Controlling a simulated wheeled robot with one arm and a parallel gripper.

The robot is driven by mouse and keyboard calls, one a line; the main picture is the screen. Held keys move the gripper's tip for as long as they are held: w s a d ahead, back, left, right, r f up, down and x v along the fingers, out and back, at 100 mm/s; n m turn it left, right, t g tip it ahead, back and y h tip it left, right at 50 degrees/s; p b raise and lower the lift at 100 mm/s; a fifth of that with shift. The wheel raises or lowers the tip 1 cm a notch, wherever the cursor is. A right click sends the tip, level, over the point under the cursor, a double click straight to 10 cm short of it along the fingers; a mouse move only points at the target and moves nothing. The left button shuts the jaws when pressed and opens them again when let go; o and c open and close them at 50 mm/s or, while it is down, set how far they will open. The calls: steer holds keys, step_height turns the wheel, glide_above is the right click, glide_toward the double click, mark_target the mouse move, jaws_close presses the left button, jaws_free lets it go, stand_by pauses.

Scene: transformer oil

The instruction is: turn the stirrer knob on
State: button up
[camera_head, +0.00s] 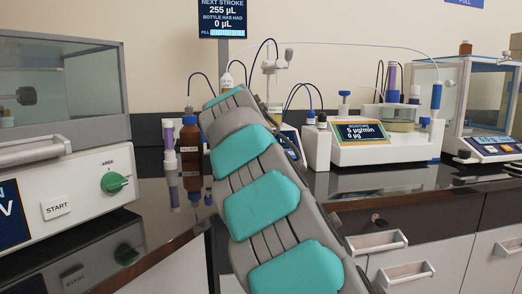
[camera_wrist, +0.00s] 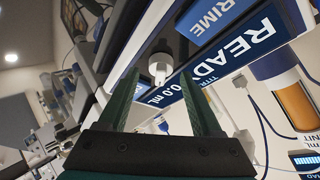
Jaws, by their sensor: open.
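In the wrist view a small white round knob (camera_wrist: 160,68) sticks out from a dark panel beside a blue display reading "READ" and "0.0 mL". I cannot read a stirrer label on it. My gripper (camera_wrist: 160,84) is open, its two dark green fingers pointing at the panel, one on each side of the knob in the picture. I cannot tell whether they touch it. Nothing is held. In the head view my grey and teal arm covers that device and hides the gripper. A green knob (camera_head: 114,182) sits on the white tester at left; its label is too small to read.
The white tester (camera_head: 70,205) with a clear chamber stands at left. A brown bottle (camera_head: 190,145) stands left of my arm. A white instrument (camera_head: 385,150) and a balance (camera_head: 490,145) stand at right. Drawers with handles (camera_head: 377,242) lie below the dark counter.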

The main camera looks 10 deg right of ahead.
steer(key=b+v, duration=0.1)
steer(key=v, duration=0.6)
steer(key=shift+s+a+r, duration=0.15)
steer(key=shift+s+r, duration=0.05)
steer(key=shift+s, duration=0.1)
steer(key=shift+s, duration=0.15)
